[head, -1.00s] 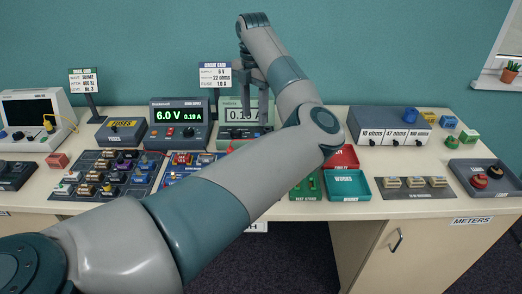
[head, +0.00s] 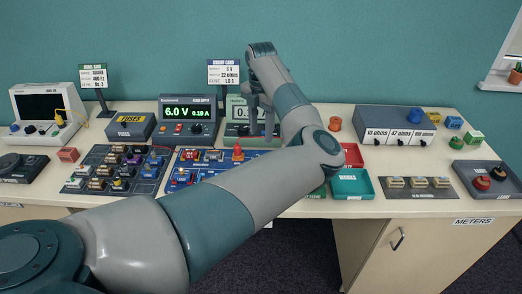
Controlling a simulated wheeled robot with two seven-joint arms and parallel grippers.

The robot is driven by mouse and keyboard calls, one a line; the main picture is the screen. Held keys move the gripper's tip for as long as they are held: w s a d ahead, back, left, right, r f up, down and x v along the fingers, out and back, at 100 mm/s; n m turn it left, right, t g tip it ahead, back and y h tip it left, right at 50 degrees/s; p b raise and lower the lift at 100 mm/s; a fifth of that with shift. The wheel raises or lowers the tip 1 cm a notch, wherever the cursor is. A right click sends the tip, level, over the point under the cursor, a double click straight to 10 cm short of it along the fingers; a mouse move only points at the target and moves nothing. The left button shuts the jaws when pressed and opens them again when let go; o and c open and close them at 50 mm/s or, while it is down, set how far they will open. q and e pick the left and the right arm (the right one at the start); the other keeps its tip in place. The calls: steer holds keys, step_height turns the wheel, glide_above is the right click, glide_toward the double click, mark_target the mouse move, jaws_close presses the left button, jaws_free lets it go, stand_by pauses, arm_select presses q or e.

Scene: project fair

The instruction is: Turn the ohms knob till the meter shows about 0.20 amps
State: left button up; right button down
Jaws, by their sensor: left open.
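The meter (head: 236,103) stands at the back of the bench, right of the power supply. Its pale display begins "0.1"; the last digit is hidden behind my left gripper. My left gripper (head: 261,119) is open, pointing down in front of the meter's right side. I cannot tell whether it touches anything. A red knob-like piece (head: 237,153) stands on the blue circuit board (head: 217,158), left of and below the gripper. I cannot tell which part is the ohms knob; my arm covers part of the board. My right gripper is not in view.
The power supply (head: 188,128) reads 6.0 V and 0.19 A. A card (head: 223,73) stands behind it. A fuses box (head: 130,126) and parts board are left. A teal tray (head: 351,184), grey ohms box (head: 390,121) and orange cylinder (head: 334,124) are right.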

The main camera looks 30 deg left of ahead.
arm_select(q)
step_height(320, 180, down, 9)
steer(key=p, duration=0.3)
steer(key=shift+f, duration=0.6)
